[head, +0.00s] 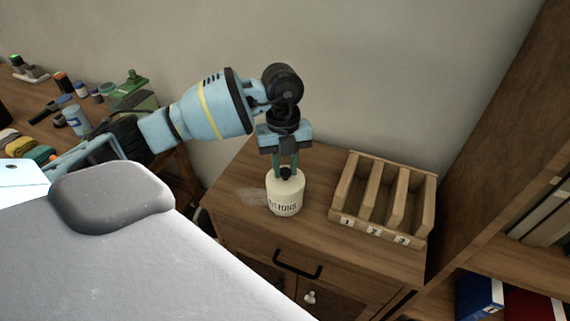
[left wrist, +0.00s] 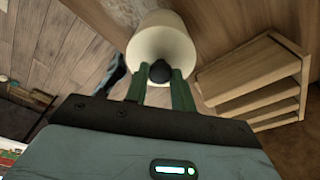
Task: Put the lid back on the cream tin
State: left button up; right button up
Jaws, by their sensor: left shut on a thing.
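The cream tin (head: 285,203) stands upright on the wooden cabinet top, with dark lettering on its side. Its cream lid (head: 291,182) has a dark knob (left wrist: 160,72) and is at the tin's mouth. No clear gap shows between lid and tin, but I cannot tell whether the lid is fully seated. My left gripper (head: 286,174) points down from above, its green fingers shut on the knob. In the left wrist view the lid (left wrist: 160,45) shows pale and round beyond the fingers. My right gripper is not in view.
A wooden rack (head: 346,215) with numbered slots stands right of the tin on the cabinet (head: 240,215). A wall is behind, and a bookshelf (head: 500,245) is at the right. A cluttered bench (head: 40,128) is at the far left.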

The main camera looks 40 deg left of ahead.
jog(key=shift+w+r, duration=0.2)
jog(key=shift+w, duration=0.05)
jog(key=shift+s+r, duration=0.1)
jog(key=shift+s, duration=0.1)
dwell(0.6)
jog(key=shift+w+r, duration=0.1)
pick_arm(q)
jog(key=shift+f+p, duration=0.15)
jog(key=shift+p, duration=0.2)
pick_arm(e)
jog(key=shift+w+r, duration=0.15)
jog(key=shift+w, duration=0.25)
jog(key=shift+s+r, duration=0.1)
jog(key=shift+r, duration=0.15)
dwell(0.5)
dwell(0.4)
pick_arm(q)
jog(key=o, duration=0.9)
jog(key=shift+o, duration=0.7)
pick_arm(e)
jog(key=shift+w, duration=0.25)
